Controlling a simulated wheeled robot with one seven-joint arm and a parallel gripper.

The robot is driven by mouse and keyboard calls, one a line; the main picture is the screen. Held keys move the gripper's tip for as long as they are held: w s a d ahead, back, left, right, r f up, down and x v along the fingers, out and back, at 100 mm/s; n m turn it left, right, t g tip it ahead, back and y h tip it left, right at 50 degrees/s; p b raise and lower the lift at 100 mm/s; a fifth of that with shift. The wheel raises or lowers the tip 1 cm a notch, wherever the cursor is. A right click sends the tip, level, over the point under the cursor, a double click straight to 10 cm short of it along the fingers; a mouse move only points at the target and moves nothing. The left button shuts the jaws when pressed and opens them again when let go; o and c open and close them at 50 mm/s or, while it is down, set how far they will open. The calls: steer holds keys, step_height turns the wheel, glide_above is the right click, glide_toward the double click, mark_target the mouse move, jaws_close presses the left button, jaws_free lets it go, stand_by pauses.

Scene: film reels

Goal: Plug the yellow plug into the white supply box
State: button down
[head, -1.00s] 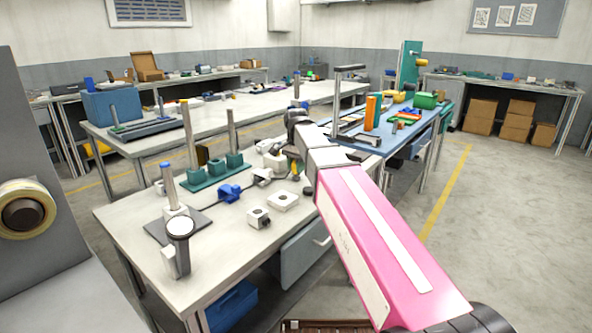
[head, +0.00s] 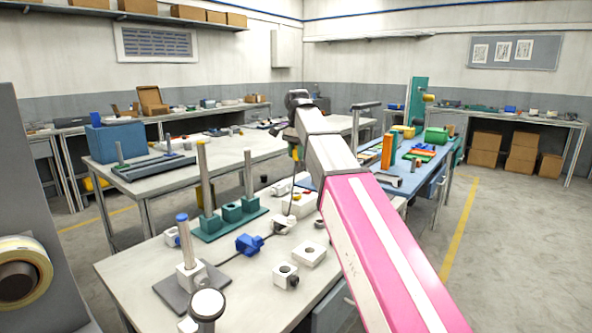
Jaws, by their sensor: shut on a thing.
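My gripper (head: 294,141) hangs at the far end of my pink and grey arm, small and partly hidden by the wrist. It is shut on a small yellow thing, apparently the yellow plug (head: 295,153), held above the far right part of the near table. A thin dark line, perhaps its cable, runs down below it. A white box with small coloured parts on top, likely the white supply box (head: 302,206), stands on the table below the gripper, partly behind my arm. The plug and the box look apart.
The near table (head: 140,268) also holds a blue connector (head: 249,243), two white blocks with holes (head: 309,254), (head: 287,272), a green base with posts (head: 208,226) and a post on a grey plate (head: 168,289). A blue table (head: 408,180) stands behind my arm.

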mark_target(296, 160)
steer(key=shift+w+a+r, duration=0.15)
steer(key=shift+r, duration=0.3)
steer(key=shift+f, duration=4.8)
steer(key=shift+f, duration=0.1)
steer(key=shift+f, duration=1.7)
steer(key=c, duration=0.8)
jaws_free()
steer(key=shift+f, duration=0.1)
step_height(296, 160, up, 10)
steer(key=shift+f, duration=0.25)
steer(key=shift+r, duration=0.65)
